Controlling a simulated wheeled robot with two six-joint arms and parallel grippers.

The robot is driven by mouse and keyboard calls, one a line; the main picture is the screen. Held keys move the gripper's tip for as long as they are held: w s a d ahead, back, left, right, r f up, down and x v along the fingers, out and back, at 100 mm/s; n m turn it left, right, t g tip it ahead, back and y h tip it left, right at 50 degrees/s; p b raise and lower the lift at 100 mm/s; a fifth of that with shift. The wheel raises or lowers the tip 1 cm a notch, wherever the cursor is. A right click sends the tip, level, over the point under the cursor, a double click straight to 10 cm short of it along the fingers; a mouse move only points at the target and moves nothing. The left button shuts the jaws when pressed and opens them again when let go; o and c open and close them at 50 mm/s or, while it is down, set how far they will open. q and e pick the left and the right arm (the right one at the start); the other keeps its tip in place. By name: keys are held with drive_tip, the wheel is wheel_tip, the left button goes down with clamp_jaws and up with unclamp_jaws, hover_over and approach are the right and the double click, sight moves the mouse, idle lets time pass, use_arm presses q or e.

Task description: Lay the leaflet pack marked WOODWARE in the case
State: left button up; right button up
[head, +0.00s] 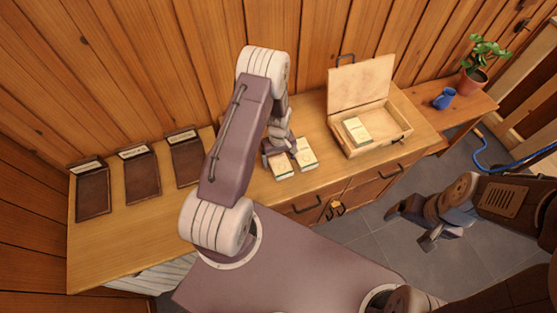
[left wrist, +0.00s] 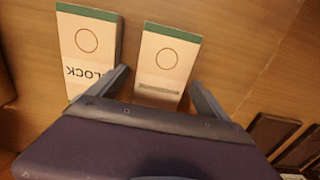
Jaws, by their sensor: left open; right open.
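Two pale leaflet packs with green ends lie side by side on the wooden counter: a left pack (head: 281,167) and a right pack (head: 305,154). In the left wrist view the left one is the pack (left wrist: 167,62) between my fingers; its small marking is not readable. The other pack (left wrist: 88,50) shows the letters "LOCK". I cannot read WOODWARE anywhere. My left gripper (head: 279,152) is open, its fingers (left wrist: 157,78) either side of the left pack. The open wooden case (head: 377,145) holds another pack (head: 357,130). My right gripper (head: 408,226) is open and empty, above the floor.
Three dark brown trays with labels (head: 93,195) (head: 140,178) (head: 187,161) stand along the counter's left side. A blue mug (head: 444,98) and a potted plant (head: 476,80) are on a lower shelf at right. The case's right part is free.

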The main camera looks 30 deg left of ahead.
use_arm(q)
drive_tip(key=shift+s+r, duration=0.1)
drive_tip(key=c, duration=1.6)
